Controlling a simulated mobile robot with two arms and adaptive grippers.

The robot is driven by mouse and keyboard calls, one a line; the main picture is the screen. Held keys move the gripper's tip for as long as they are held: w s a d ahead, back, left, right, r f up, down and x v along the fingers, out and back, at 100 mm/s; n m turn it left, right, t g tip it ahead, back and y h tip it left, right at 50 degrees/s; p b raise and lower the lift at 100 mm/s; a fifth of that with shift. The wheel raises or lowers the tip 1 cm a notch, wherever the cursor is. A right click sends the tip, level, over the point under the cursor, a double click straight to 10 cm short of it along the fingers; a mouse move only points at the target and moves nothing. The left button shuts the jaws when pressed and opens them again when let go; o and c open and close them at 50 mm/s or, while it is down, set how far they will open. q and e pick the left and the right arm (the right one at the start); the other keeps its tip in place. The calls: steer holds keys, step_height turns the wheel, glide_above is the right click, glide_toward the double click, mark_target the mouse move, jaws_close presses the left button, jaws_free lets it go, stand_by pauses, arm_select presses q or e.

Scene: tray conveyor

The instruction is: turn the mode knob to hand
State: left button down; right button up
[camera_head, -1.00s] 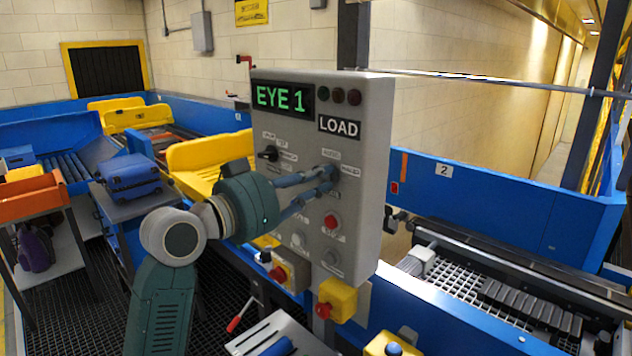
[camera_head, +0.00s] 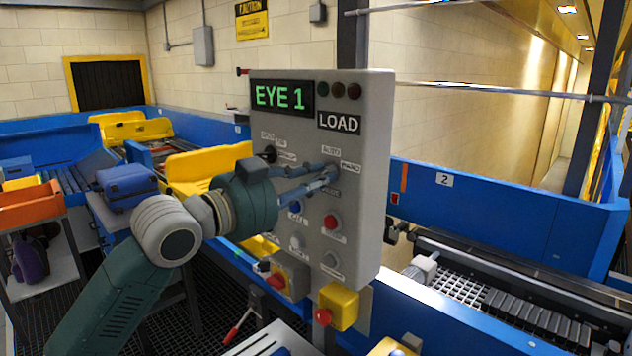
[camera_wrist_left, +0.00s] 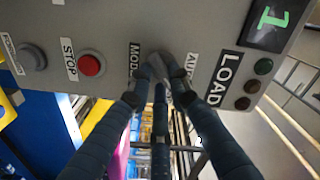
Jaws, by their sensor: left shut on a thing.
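The grey control panel (camera_head: 372,200) carries an "EYE 1" display, a "LOAD" label and several knobs and buttons. The mode knob (camera_wrist_left: 157,58) is between my left gripper's fingertips and mostly hidden by them. In the head view, labels "AUTO", "HAND" and "MODE" surround it. Its pointing direction cannot be made out. My left gripper (camera_head: 332,173) reaches the panel from the left and is shut on the knob. It also shows in the wrist view (camera_wrist_left: 163,72), with "MODE" and "AUTO" on either side. My right gripper is not in view.
A black knob (camera_head: 269,153) sits on the panel left of the fingers. A blue button (camera_head: 295,207) and a red stop button (camera_head: 332,222) lie below them. A yellow box with a red button (camera_head: 338,308) hangs under the panel. Blue conveyor walls (camera_head: 500,215) stand behind.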

arm_select(q)
steer(key=shift+f+m, duration=0.1)
steer(key=shift+m, duration=0.7)
steer(key=c, duration=1.6)
jaws_free()
steer(key=shift+s+a, duration=0.1)
steer(key=v, duration=1.1)
steer(key=shift+s+a, duration=0.25)
steer(key=shift+s, duration=0.05)
